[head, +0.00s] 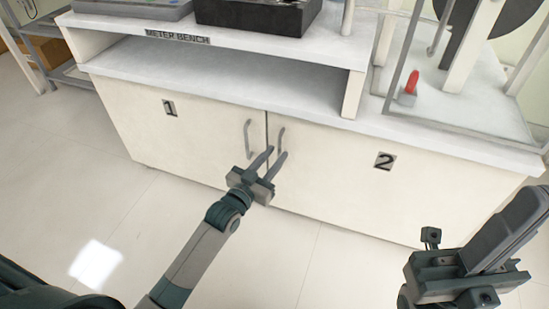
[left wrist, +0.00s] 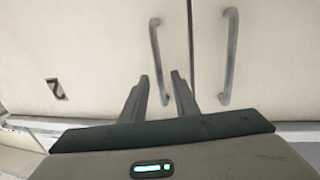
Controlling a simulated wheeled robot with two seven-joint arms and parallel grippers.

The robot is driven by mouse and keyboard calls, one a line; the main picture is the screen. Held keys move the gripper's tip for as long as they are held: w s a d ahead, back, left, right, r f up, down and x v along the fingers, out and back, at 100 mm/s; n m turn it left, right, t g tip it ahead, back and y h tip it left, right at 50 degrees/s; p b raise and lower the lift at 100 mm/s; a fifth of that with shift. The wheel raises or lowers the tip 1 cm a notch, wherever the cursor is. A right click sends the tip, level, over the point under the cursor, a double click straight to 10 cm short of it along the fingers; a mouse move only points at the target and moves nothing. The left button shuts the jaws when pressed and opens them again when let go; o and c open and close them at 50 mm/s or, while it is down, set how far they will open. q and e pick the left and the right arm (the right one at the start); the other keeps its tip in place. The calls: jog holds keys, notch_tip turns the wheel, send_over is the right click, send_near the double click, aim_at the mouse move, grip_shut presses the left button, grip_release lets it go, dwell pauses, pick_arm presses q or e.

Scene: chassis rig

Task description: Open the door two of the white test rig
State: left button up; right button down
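Door 2 (head: 385,195) of the white bench is the right-hand cream door, marked with a "2" plate, and it stands shut. Its grey bar handle (head: 281,138) is just right of the seam and also shows in the left wrist view (left wrist: 155,45). My left gripper (head: 275,152) is open at this handle. In the left wrist view its fingertips (left wrist: 159,76) appear on either side of the handle; I cannot tell how deep the handle sits between them. My right gripper (head: 465,272) is at the lower right, away from the doors, its finger opening unclear.
Door 1 (head: 185,135), also shut, is left of the seam with its own handle (head: 248,138) close by. Above is an open shelf under the worktop labelled METER BENCH. A red-handled part (head: 411,84) stands on the right top. The floor (head: 130,225) before the doors is clear.

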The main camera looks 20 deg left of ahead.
pick_arm(q)
jog(key=shift+w, duration=0.25)
grip_shut()
jog(key=shift+s, duration=0.15)
